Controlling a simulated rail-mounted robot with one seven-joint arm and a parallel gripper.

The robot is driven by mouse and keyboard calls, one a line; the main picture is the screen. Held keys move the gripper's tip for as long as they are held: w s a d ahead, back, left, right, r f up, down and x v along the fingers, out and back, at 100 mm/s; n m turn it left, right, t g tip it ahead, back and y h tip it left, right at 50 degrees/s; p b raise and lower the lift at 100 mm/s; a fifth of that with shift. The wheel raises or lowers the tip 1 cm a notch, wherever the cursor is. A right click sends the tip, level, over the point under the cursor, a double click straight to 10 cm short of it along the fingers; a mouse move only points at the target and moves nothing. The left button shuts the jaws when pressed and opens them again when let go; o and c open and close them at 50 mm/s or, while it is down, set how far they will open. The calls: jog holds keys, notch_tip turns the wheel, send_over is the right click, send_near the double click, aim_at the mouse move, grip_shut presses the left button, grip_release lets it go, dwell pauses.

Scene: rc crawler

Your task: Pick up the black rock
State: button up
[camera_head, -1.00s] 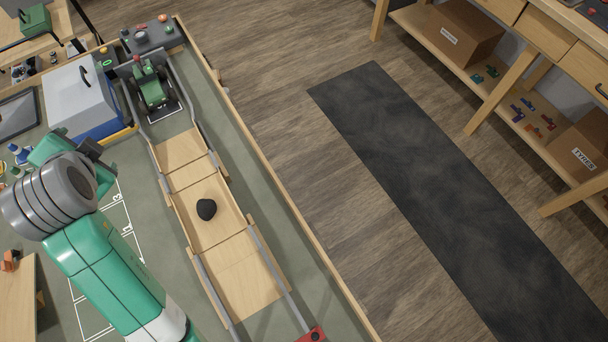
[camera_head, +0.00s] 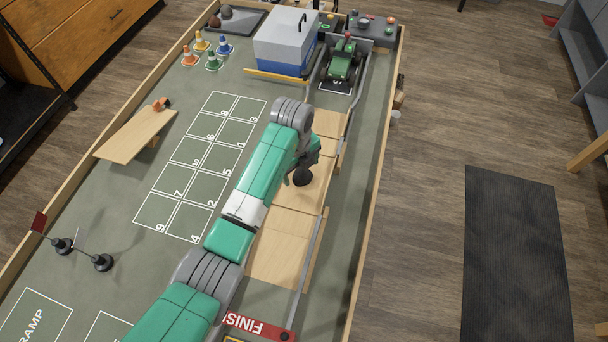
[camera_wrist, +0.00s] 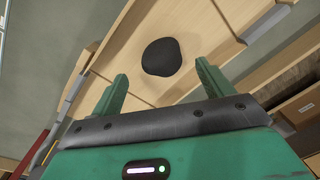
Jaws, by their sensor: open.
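The black rock (camera_wrist: 162,57) lies on the wooden track (camera_wrist: 200,30) in the wrist view, just beyond and between my fingertips. My gripper (camera_wrist: 160,82) is open and empty, with its two green fingers apart and not touching the rock. In the head view the rock (camera_head: 302,176) shows on the wooden track (camera_head: 285,250), close to the end of my arm. My gripper (camera_head: 308,160) is mostly hidden there by my own wrist, so its exact height above the track is unclear.
Metal rails edge the track. A green crawler (camera_head: 342,65) stands at the track's far end, beside a grey and blue box (camera_head: 286,45). A wooden ramp (camera_head: 135,135), small cones (camera_head: 212,60) and a numbered grid lie to the left. The red finish board (camera_head: 258,327) is in front.

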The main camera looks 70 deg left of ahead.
aim_at(302, 173)
jog(key=f, duration=0.4)
jog(key=shift+w, duration=0.25)
jog(key=c, duration=1.2)
jog(key=shift+r, duration=0.1)
jog(key=r+p, duration=0.1)
jog(key=p, duration=0.1)
jog(key=r+p, duration=0.1)
jog(key=r, duration=0.1)
jog(key=r+p, duration=0.1)
jog(key=p, duration=0.1)
jog(key=shift+s+d+r+p, duration=0.2)
jog(key=shift+d+r+p, duration=0.05)
jog(key=shift+r+p, duration=0.1)
jog(key=s+d+p, duration=0.1)
jog(key=d+p, duration=0.1)
jog(key=p, duration=0.1)
jog(key=s+d+p, duration=0.2)
jog(key=p, duration=0.1)
jog(key=s+d+r+p, duration=0.1)
jog(key=s+p, duration=0.1)
jog(key=p, duration=0.1)
jog(key=shift+d, duration=0.4)
jog(key=s+d, duration=0.2)
jog(key=s+d+f+b, duration=0.1)
jog(key=s+d, duration=0.1)
jog(key=d, duration=0.1)
jog(key=shift+s+d, duration=0.1)
jog(key=shift+s, duration=0.2)
jog(key=shift+s+d, duration=0.25)
jog(key=shift+s, duration=0.05)
